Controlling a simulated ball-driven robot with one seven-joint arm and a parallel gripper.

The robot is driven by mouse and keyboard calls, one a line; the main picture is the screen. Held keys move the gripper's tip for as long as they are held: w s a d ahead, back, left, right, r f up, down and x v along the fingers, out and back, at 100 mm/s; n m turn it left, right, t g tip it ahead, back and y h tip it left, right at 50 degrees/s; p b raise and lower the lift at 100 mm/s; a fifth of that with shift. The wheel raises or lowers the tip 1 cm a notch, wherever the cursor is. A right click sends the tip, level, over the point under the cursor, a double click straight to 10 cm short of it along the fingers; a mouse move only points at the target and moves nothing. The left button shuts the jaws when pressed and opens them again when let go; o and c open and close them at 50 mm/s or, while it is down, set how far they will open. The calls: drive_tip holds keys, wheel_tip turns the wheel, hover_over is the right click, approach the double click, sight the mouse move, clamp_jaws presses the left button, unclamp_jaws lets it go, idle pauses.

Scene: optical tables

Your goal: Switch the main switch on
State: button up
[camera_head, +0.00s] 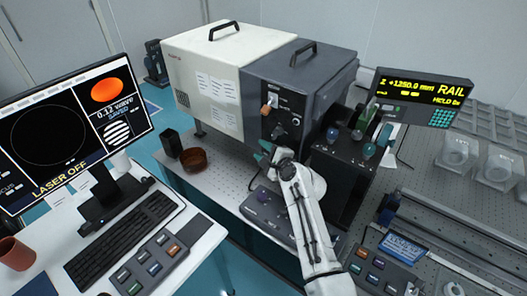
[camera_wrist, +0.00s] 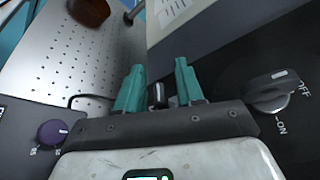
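A rotary switch (camera_wrist: 268,96) marked OFF and ON shows at the right of the wrist view, on a dark panel. Its lever's white mark lies nearer the OFF side. My gripper (camera_wrist: 158,75) has two teal fingers standing apart. A small dark lever with a pale tip (camera_wrist: 158,95) shows between the fingers; I cannot tell whether they touch it. In the head view, my gripper (camera_head: 265,150) is at the lower front of the dark grey housing (camera_head: 300,85). A small dark knob (camera_head: 278,131) on that front is just above the fingers.
An orange knob (camera_head: 268,110) sits higher on the same front. A purple-knobbed box (camera_head: 265,197) stands below my gripper. A brown round dish (camera_head: 193,159) is to the left. The monitor (camera_head: 75,130) reads LASER OFF. A dark unit with several knobs (camera_head: 345,150) stands close at right.

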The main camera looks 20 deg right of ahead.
drive_tip(key=v, duration=1.1)
drive_tip(key=shift+b, duration=0.4)
drive_tip(key=shift+w, duration=0.1)
drive_tip(key=s+d+f+n+g+b, duration=0.1)
drive_tip(key=s+f+n+g, duration=0.1)
drive_tip(key=s+f+n, duration=0.2)
drive_tip(key=s+f+n+g+h+b, duration=0.1)
drive_tip(key=s+f+n+g, duration=0.2)
drive_tip(key=s, duration=0.6)
drive_tip(key=s+d+f+n+g, duration=0.1)
drive_tip(key=s+f+n+g, duration=0.1)
drive_tip(key=s+f+n, duration=0.3)
drive_tip(key=shift+s+d+f+g+h+b, duration=0.15)
drive_tip(key=shift+s+f+g+h+b, duration=0.05)
drive_tip(key=shift+s+f, duration=0.25)
drive_tip(key=shift+s+d+f+g+h+b, duration=0.15)
drive_tip(key=shift+s+f+g+h+b, duration=0.05)
drive_tip(key=shift+s+f, duration=0.2)
drive_tip(key=s+d+f+n+g+h+b, duration=0.1)
drive_tip(key=s+n+g, duration=0.2)
drive_tip(key=s, duration=0.7)
drive_tip(key=s+d+f+n+g+h, duration=0.1)
drive_tip(key=s+n+g, duration=0.2)
drive_tip(key=s, duration=0.8)
drive_tip(key=shift+s+d+f+n+h+b, duration=0.25)
drive_tip(key=shift+f+n+h+b, duration=0.15)
drive_tip(key=shift+n, duration=0.5)
